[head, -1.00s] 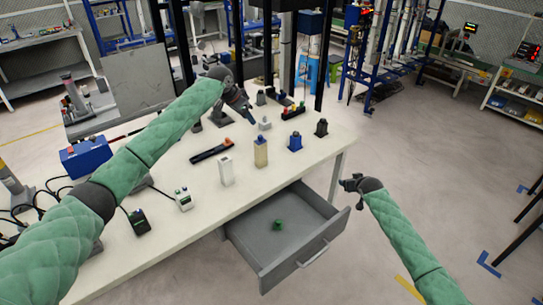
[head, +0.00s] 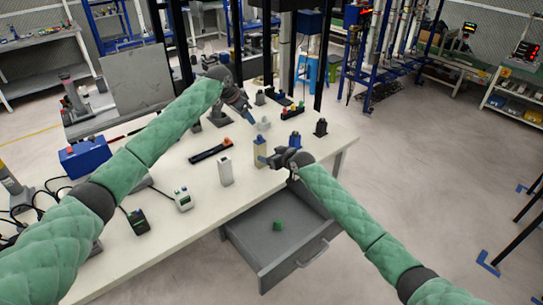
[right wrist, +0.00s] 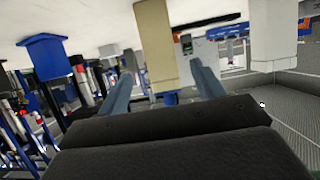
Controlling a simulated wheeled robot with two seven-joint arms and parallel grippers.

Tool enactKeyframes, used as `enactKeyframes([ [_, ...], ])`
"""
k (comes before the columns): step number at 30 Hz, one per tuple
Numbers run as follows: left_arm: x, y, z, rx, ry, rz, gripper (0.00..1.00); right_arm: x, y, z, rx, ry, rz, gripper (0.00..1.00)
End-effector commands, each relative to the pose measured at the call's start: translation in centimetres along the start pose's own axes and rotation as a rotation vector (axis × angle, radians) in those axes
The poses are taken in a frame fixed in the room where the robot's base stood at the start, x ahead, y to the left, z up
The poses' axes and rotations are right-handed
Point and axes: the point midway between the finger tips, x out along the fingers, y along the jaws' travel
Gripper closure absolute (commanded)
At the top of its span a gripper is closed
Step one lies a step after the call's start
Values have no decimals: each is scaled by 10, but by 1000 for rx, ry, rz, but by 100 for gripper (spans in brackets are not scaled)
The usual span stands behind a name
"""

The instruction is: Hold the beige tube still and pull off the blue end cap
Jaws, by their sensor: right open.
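The beige tube (head: 260,153) stands upright on the white table (head: 165,200), with the blue end cap (head: 259,141) on its top. In the right wrist view, which looks upside down, the beige tube (right wrist: 157,45) and part of the blue cap (right wrist: 170,98) show between the spread fingers of my right gripper (right wrist: 163,88). This gripper (head: 266,160) is open beside the tube in the head view, above the table's front edge. Whether a finger touches the tube is unclear. My left gripper (head: 249,115) is above the table behind the tube, apart from it; its finger gap is too small to judge.
A white block (head: 225,171) stands left of the tube, a blue block (head: 295,140) and a dark one (head: 320,128) to the right. A dark tray (head: 210,151) lies behind. The open drawer (head: 255,243) holds a green object (head: 277,225) below my right arm.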

Motion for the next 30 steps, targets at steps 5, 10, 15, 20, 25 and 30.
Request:
enactKeyframes([
  [5,0,0,0,0,0,0,64,17,-1,-2,0,2,-1,33],
  [10,0,0,0,0,0,0,64,42,-1,-2,1,1,-1,33],
  [15,0,0,0,0,0,0,64,62,-1,-2,1,1,-1,33],
  [20,0,0,0,0,0,0,64,73,-1,-1,-1,1,-1,33],
  [25,0,0,0,0,0,0,64,76,-1,-1,0,0,-1,33],
  [30,0,0,0,0,0,0,64,76,-1,-1,0,1,-1,33],
])
